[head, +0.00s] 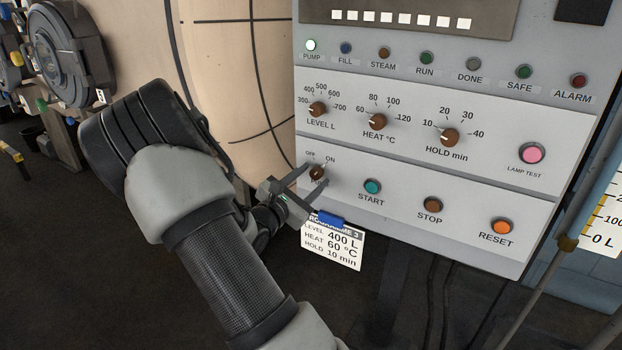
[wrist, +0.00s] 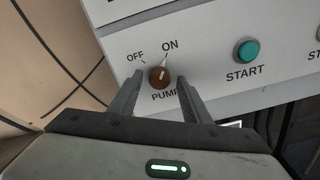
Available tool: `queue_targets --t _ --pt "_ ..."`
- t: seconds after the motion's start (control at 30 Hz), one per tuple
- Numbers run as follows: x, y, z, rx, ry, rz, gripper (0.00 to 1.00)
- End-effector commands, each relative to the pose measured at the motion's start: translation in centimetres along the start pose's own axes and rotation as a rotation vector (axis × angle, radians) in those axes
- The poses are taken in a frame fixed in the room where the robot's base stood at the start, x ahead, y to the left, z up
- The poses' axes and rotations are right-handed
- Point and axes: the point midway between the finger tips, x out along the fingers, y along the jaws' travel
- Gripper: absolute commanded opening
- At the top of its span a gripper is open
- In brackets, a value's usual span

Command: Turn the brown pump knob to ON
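The brown pump knob (head: 317,174) is at the lower left of the control panel, with OFF and ON marks above it. In the wrist view the knob (wrist: 159,77) shows between my finger tips, and its white pointer line is turned toward ON. The PUMP lamp (head: 310,45) at the panel's top left glows white. My gripper (wrist: 158,88) is open, with one finger on each side of the knob and a visible gap to both. My gripper (head: 318,184) partly hides the PUMP label in the head view.
The START button (head: 372,187), STOP button (head: 432,205) and RESET button (head: 502,227) lie to the right. Above are the LEVEL (head: 318,109), HEAT (head: 377,121) and HOLD (head: 450,138) knobs. A recipe card (head: 333,243) hangs on a blue clip below the panel.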

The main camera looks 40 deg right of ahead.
Motion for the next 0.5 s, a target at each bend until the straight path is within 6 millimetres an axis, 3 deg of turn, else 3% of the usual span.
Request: queue_targets --t 0.33,0.5 --pt "-0.2 0.1 0.1 0.001 -0.003 0.001 0.45" --pt "-2.3 0.2 0.2 0.000 -0.001 0.003 0.45"
